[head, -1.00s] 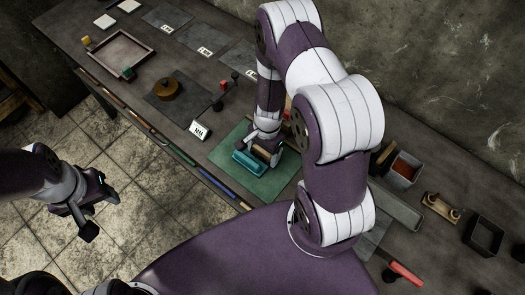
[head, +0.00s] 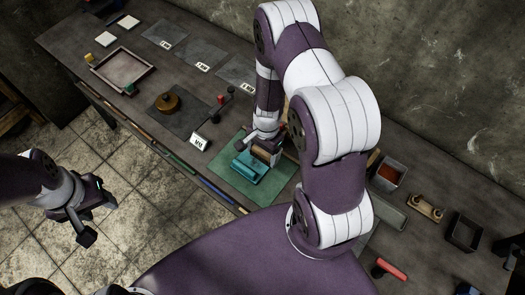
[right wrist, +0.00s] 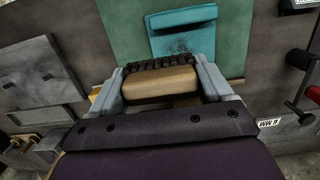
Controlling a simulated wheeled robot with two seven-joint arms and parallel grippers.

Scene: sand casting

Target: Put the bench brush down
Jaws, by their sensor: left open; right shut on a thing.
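The bench brush, a tan wooden block with dark bristles, is in the right wrist view (right wrist: 160,86) between the fingers of my right gripper (right wrist: 162,88). Whether the brush touches the mat is hard to tell. My left gripper (head: 98,216) is open and empty, over the floor left of the bench.
A sign card (head: 199,141), a dark stand with a red knob (head: 221,100) and a brass-coloured round weight (head: 168,101) stand left of the mat. A box with red contents (head: 390,173) is to the right. The mat's front part is clear.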

